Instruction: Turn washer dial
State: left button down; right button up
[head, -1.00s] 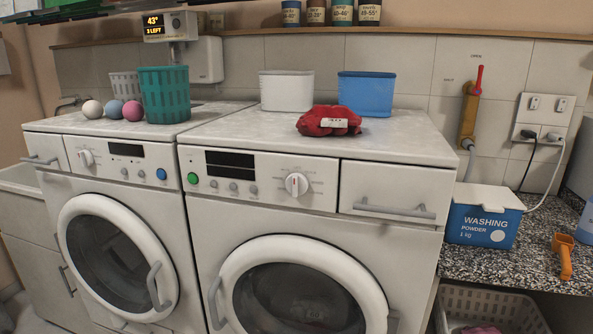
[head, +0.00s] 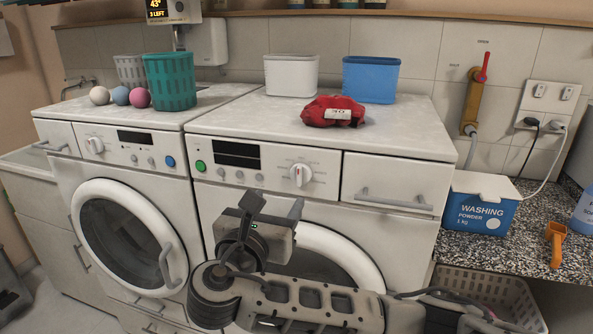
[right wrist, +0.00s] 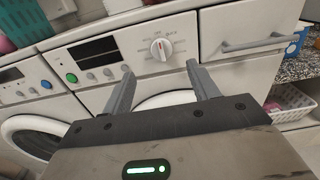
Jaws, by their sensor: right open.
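The right washer (head: 330,214) has a round white dial (head: 300,175) with a red mark on its front panel, left of the drawer. In the right wrist view the dial (right wrist: 162,49) is ahead, just beyond and above the gap between the fingertips. My right gripper (head: 275,202) is open and empty, in front of the washer, below and left of the dial in the head view. Its two fingers (right wrist: 158,78) are spread apart and touch nothing. My arm hides much of the right washer's door. My left gripper is not in view.
A second washer (head: 112,172) stands at left with its own dial (head: 95,145). A red cloth (head: 333,111) and white and blue tubs lie on top. The drawer handle (head: 393,199) juts out right of the dial. A washing powder box (head: 480,212) stands on the speckled counter.

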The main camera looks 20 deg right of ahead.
aim_at(298, 170)
jog(key=p+x, duration=0.1)
jog(key=x, duration=1.1)
jog(key=shift+w+d, duration=0.2)
jog(key=shift+w, duration=0.1)
jog(key=c, duration=1)
